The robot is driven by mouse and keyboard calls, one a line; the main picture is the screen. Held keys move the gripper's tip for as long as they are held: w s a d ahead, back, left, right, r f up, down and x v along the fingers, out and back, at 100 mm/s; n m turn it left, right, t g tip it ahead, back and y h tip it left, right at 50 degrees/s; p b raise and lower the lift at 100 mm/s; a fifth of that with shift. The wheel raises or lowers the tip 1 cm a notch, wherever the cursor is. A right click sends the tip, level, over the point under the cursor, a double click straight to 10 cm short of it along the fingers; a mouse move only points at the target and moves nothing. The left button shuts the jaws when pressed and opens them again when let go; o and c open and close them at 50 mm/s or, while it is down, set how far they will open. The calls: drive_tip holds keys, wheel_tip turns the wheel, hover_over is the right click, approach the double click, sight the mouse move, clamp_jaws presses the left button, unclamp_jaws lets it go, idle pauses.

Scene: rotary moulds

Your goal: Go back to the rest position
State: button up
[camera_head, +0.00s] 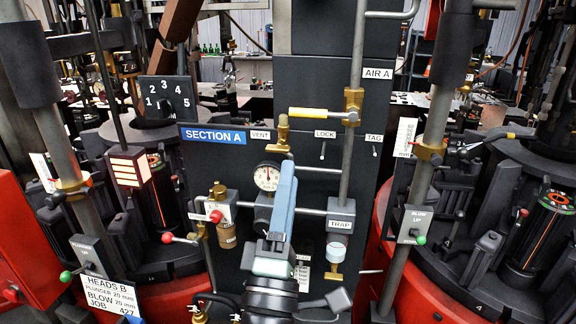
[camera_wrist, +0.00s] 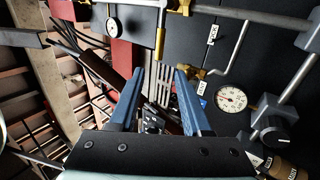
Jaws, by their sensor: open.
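My gripper (camera_wrist: 158,90) has two blue fingers, and they stand apart with nothing between them in the wrist view. In the head view my gripper (camera_head: 284,185) is seen from behind and the side, low in the middle, in front of the dark Section A panel (camera_head: 215,165). The gauge (camera_head: 267,176) is just left of the blue finger there. In the wrist view a gauge (camera_wrist: 230,98) lies right of the fingers. My gripper hides part of the panel's lower middle. I cannot tell whether it touches anything.
A yellow-handled valve (camera_head: 310,113) and a pipe stand above and right of my gripper. The trap (camera_head: 338,226) is close on the right, a red-knobbed valve (camera_head: 214,215) on the left. Rotary mould machines (camera_head: 500,225) flank the panel on both sides.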

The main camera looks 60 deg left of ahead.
idle(0.3)
drive_tip(key=w+d+r+m+t+h, duration=0.45)
drive_tip(key=d+r+m, duration=0.25)
drive_tip(key=d, duration=0.2)
drive_tip(key=w+d+r+m+t+h, duration=0.4)
drive_tip(key=w+d+r+m+h, duration=0.25)
drive_tip(key=d, duration=0.35)
drive_tip(key=s+d+r+m+t+h, duration=0.1)
drive_tip(key=s+d+r+m+h, duration=0.1)
drive_tip(key=d+r+m+h, duration=0.2)
drive_tip(key=s+d+r+m+t+h, duration=0.2)
drive_tip(key=d+r+m, duration=0.6)
drive_tip(key=d, duration=0.5)
drive_tip(key=s+m+h, duration=0.1)
drive_tip(key=m+h, duration=0.1)
drive_tip(key=shift+r+m, duration=0.35)
drive_tip(key=shift+r, duration=0.05)
